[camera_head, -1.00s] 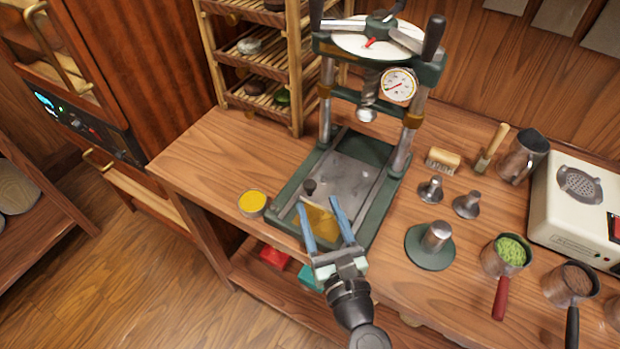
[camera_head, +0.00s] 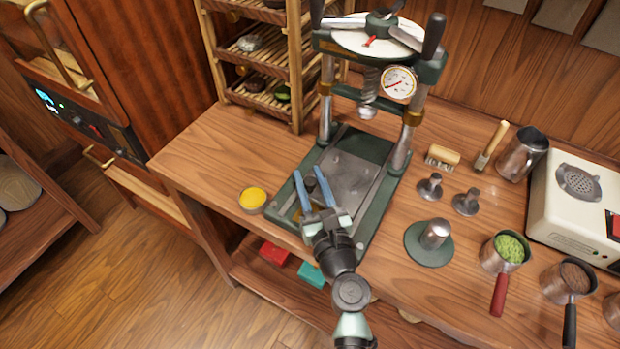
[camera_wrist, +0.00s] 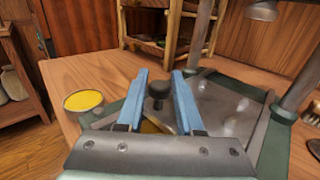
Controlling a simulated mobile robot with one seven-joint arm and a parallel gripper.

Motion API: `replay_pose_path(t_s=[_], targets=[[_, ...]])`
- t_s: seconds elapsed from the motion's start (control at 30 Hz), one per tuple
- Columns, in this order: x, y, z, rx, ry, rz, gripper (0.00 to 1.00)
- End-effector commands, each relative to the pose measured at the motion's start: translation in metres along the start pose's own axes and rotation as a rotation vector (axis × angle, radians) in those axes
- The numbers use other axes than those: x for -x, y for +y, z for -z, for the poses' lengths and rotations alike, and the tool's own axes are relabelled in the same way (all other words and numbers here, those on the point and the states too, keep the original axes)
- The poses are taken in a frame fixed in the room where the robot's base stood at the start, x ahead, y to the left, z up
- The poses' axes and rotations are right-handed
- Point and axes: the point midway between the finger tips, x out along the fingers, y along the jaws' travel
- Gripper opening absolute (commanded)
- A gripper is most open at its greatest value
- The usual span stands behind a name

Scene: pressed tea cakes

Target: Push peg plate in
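The grey peg plate (camera_head: 349,178) lies in the green base of the press, with several small round marks on its top. A dark knob (camera_head: 309,186) stands upright near its front left end. My gripper (camera_head: 308,171) is low over the front of the press base, its two blue fingers on either side of the knob. Contact cannot be told. My fingers and palm hide part of the plate's front end and a yellowish patch there.
The press (camera_head: 411,118) has two upright posts and a screw ram above the plate. A yellow-topped tin (camera_head: 253,199) stands left of the base. A green disc with a metal cylinder (camera_head: 430,243) and small metal weights (camera_head: 466,203) stand to the right. A bamboo rack (camera_head: 298,95) is behind.

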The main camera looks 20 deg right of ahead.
Motion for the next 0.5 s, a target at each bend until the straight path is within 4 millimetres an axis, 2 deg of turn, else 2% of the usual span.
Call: replay_pose_path(t_s=[0.03, 0.17, 0.5], targets=[[0.0001, -0.0001, 0.0000, 0.000, 0.000, 0.000, 0.25], [0.0002, -0.0001, 0.0000, 0.000, 0.000, 0.000, 0.01], [0.0003, -0.0002, 0.0001, 0.000, 0.000, 0.000, 0.00]])
